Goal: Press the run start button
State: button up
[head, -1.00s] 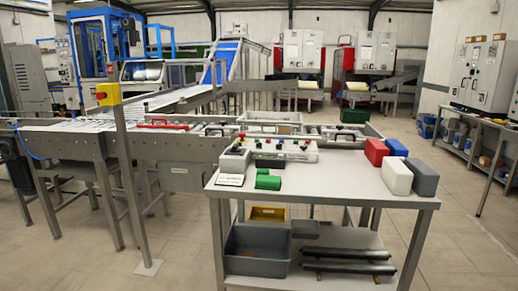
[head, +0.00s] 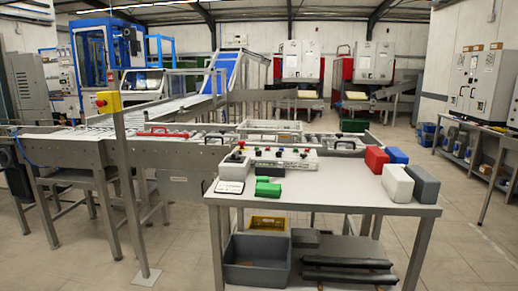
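A light grey control panel (head: 283,158) with several small coloured buttons and knobs lies along the far left edge of the grey table (head: 330,192). A smaller box (head: 234,168) with a red mushroom button (head: 237,157) stands at the panel's left end. The buttons are too small for me to tell which one is run start, and no label is readable. My gripper is not in view, and nothing of my arm shows near the panel.
Green blocks (head: 268,188) and a white-topped item (head: 229,187) lie in front of the panel. Red (head: 376,159), white (head: 397,183), blue and grey blocks stand on the table's right. Behind runs the conveyor (head: 190,155). A yellow emergency-stop box (head: 108,102) tops a post at left.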

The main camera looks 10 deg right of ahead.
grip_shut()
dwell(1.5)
